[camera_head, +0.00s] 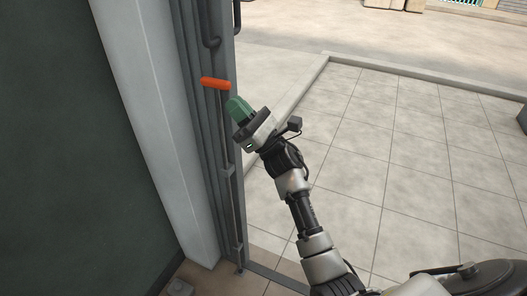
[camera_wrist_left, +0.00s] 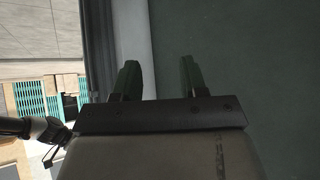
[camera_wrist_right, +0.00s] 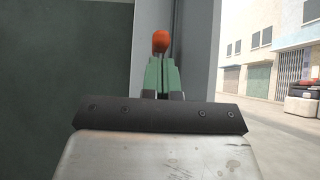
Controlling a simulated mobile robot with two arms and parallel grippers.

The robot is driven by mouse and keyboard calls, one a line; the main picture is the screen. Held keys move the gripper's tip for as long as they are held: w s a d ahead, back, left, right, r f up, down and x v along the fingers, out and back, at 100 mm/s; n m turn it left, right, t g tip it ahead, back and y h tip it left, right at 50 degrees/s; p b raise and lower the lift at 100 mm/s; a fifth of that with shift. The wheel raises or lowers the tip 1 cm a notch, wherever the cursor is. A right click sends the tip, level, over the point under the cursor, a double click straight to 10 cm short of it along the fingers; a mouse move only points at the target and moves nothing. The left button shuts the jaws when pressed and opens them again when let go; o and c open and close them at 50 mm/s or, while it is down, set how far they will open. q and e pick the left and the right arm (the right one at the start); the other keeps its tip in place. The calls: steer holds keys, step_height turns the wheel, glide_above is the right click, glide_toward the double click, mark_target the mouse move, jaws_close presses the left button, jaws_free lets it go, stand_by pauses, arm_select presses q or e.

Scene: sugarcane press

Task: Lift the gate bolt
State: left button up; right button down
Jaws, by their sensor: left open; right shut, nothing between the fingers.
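The gate bolt is a long grey rod (camera_head: 237,215) running down the edge of the gate, with an orange handle (camera_head: 215,83) sticking out near its upper part. My right gripper (camera_head: 235,104) is shut and empty, just below and to the right of the orange handle in the head view. In the right wrist view the handle (camera_wrist_right: 160,41) shows end-on just beyond the shut green fingertips (camera_wrist_right: 161,62); I cannot tell whether they touch. My left gripper (camera_wrist_left: 158,75) is open and empty in its wrist view, facing a dark green panel and a pale post.
A dark green panel (camera_head: 60,130) and a pale post (camera_head: 150,110) stand left of the bolt. Paved floor (camera_head: 390,150) lies open to the right, with a low kerb (camera_head: 310,75) beyond. Stacked items (camera_wrist_right: 302,105) stand far off by the buildings.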

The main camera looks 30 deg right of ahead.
arm_select(q)
steer(key=w+d+r+t+h+b, duration=0.2)
steer(key=w+r+t, duration=0.3)
steer(key=r+t, duration=0.3)
steer(key=shift+w+r+m+h+b, duration=0.2)
steer(key=shift+w+m+h+b, duration=0.1)
steer(key=shift+h+b, duration=0.1)
arm_select(e)
steer(key=w+f+v, duration=0.1)
steer(key=v, duration=1)
steer(key=shift+s+a+f, duration=0.15)
steer(key=shift+s+f, duration=0.05)
steer(key=shift+f, duration=0.2)
